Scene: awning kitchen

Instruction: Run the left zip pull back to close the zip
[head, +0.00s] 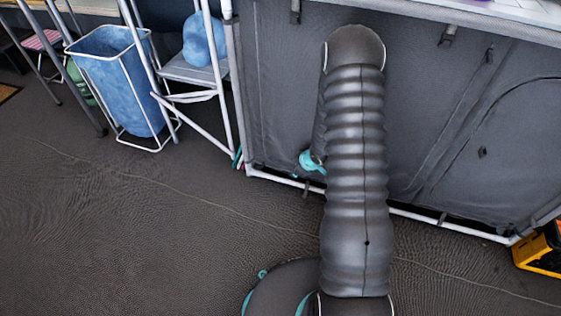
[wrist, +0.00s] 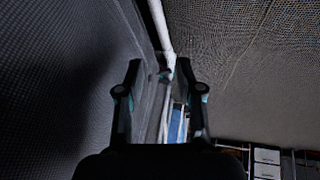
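The grey fabric front (head: 280,90) of a pipe-framed unit stands behind my arm, and its fabric fills the left of the wrist view (wrist: 50,85). My gripper (wrist: 159,66) is open, with its two dark fingers apart beside this fabric. A small dark tab (wrist: 166,74) shows between the fingertips near the white pipe; I cannot tell whether it is the left zip pull or a frame tie. In the head view my arm hides the fingers and part of the front. Two small dark pulls, an upper one (head: 490,55) and a lower one (head: 482,152), show right of my arm.
A white lower rail (head: 460,228) runs along the unit's foot. A yellow crate (head: 540,250) sits at right. The floor at lower left is clear.

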